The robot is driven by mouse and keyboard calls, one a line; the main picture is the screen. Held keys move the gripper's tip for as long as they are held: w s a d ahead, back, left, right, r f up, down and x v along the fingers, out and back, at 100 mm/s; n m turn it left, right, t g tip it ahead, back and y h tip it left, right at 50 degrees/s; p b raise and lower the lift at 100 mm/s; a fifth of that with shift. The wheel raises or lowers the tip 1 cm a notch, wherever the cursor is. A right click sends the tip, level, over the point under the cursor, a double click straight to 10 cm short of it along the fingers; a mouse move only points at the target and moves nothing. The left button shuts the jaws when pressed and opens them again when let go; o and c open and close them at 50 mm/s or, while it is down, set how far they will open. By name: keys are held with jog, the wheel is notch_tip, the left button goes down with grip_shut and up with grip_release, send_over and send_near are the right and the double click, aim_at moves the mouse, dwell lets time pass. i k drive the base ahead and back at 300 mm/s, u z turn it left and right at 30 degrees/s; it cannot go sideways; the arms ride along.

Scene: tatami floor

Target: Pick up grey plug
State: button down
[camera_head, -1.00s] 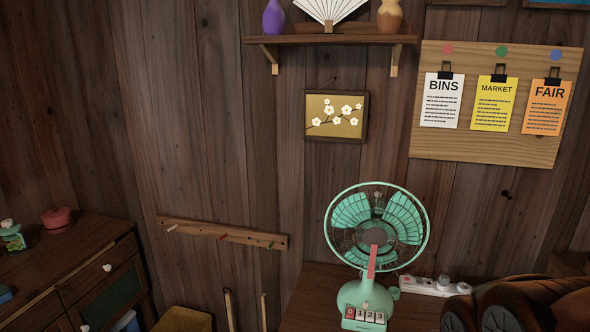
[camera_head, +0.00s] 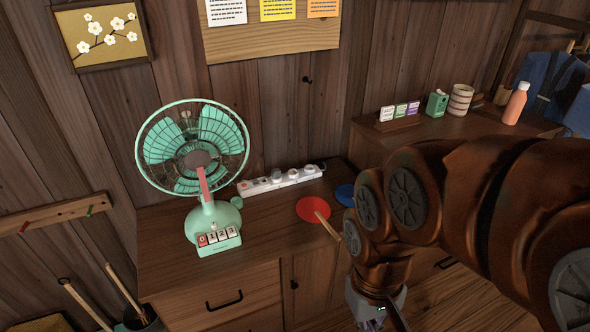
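A white power strip (camera_head: 255,187) lies on the wooden cabinet top against the wall, right of the green fan. Several small round plugs sit along it, whitish to grey. The one at the right end (camera_head: 309,170) looks pale grey, but the plugs are too small to tell for sure which is the grey plug. My gripper (camera_head: 378,308) shows only in part at the bottom edge, below my brown arm, in front of and well apart from the strip. Its fingertips are out of the picture, so its opening cannot be seen.
The green fan (camera_head: 197,150) with number switches stands left of the strip. A red paddle (camera_head: 313,208) and a blue disc (camera_head: 345,194) lie in front of the strip's right end. A right-hand cabinet holds a green box (camera_head: 436,104), a cup (camera_head: 460,100) and a bottle (camera_head: 515,104).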

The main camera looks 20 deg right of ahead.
aim_at(275, 172)
jog(key=z, duration=0.7)
jog(key=i, duration=0.55)
jog(key=u, duration=1.9)
jog(key=i, duration=0.5)
jog(key=u, duration=0.05)
